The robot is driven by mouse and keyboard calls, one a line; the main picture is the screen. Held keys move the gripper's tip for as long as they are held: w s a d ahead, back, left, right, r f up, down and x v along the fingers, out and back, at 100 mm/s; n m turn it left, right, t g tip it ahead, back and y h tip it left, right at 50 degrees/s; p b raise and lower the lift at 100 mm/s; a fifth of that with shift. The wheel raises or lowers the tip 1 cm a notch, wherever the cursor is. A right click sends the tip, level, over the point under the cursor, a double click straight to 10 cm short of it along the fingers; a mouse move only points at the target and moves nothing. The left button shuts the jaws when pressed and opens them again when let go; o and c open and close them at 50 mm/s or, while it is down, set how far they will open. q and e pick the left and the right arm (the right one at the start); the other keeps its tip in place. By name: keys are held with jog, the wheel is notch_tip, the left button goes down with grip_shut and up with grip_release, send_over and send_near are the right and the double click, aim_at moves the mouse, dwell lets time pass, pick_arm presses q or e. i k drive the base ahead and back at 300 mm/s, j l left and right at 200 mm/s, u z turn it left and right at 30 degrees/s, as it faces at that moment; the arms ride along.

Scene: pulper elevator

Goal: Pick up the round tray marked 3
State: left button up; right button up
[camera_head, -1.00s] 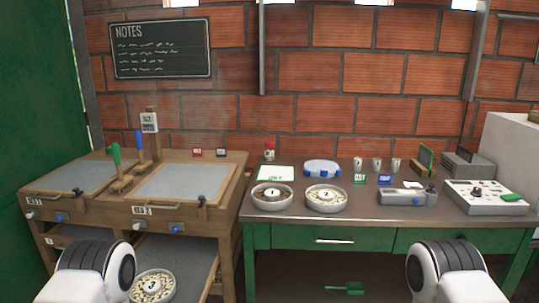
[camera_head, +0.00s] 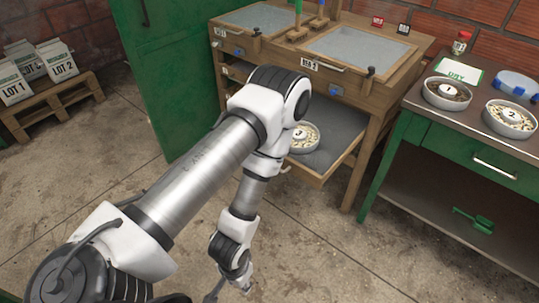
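The round tray marked 3 (camera_head: 316,146) is a shallow pale dish with beige beans and a white disc reading 3. It rests on the grey mesh of a pulled-out drawer (camera_head: 309,178) under the wooden bed on the right. My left arm's elbow hides part of the drawer and touches the tray's left side in the picture. My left gripper (camera_head: 215,292) hangs low near the bottom edge, below and left of the tray and clear of it. It is small and partly cut off, so I cannot tell whether it is open. My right gripper is out of view.
The green table (camera_head: 430,128) at right holds trays marked 1 (camera_head: 463,104) and 2 (camera_head: 528,135). A green scoop (camera_head: 473,221) lies on its lower shelf. A green door (camera_head: 190,55) stands left of the beds. Floor before the drawer is open.

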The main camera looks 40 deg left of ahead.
aim_at(305, 138)
jog(key=i+l+u, duration=0.15)
jog(key=l+u, duration=0.2)
jog(key=l, duration=0.15)
jog(key=i+l+u, duration=0.1)
jog(key=l+u, duration=0.65)
jog(key=l, duration=0.2)
